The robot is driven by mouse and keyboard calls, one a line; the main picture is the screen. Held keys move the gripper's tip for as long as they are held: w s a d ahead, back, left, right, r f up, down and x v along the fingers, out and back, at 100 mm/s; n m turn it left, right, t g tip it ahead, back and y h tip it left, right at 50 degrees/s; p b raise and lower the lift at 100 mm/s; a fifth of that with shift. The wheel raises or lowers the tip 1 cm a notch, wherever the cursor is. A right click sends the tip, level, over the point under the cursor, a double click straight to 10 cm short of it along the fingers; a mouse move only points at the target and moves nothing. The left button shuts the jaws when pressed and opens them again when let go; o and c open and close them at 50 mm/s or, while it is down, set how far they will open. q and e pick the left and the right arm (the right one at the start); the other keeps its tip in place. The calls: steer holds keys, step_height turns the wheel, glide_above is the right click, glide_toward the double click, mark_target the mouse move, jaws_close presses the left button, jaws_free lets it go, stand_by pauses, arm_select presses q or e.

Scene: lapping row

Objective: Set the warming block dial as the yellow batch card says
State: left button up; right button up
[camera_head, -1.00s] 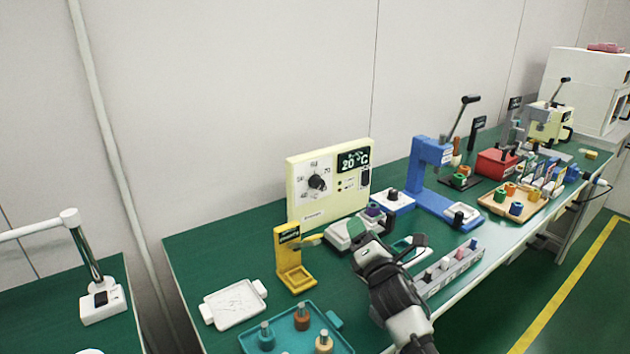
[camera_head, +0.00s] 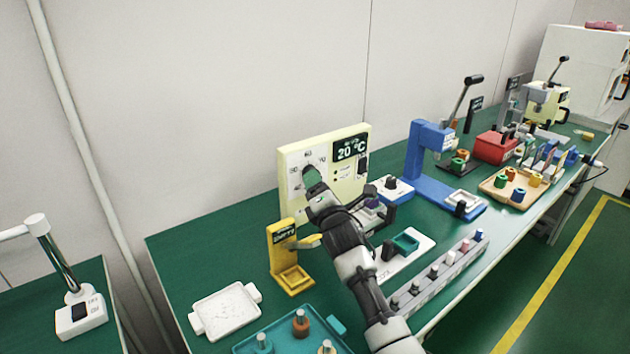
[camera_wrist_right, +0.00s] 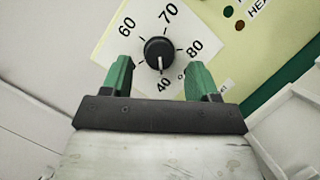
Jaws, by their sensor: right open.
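The warming block's cream panel (camera_head: 349,190) stands at the back of the green bench, its display reading 20 °C. Its black dial (camera_wrist_right: 159,52) shows in the right wrist view, with 40, 60, 70 and 80 legible around it. The white mark on the dial points down in that view, near the 40. My right gripper (camera_wrist_right: 159,64) is open, one green finger on each side of the dial, with visible gaps. In the head view my right gripper (camera_head: 313,182) covers most of the dial. I cannot make out a yellow batch card. My left gripper is not in view.
A yellow stand (camera_head: 283,250) with a black label is left of my right arm. A white tray (camera_head: 225,310) and a teal tray (camera_head: 250,345) lie in front. A blue press (camera_head: 418,160) and a grey peg rail (camera_head: 437,275) are to the right.

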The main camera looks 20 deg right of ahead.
steer(key=x, duration=0.2)
steer(key=shift+w+r, duration=0.1)
steer(key=shift+w, duration=0.2)
steer(key=c, duration=0.9)
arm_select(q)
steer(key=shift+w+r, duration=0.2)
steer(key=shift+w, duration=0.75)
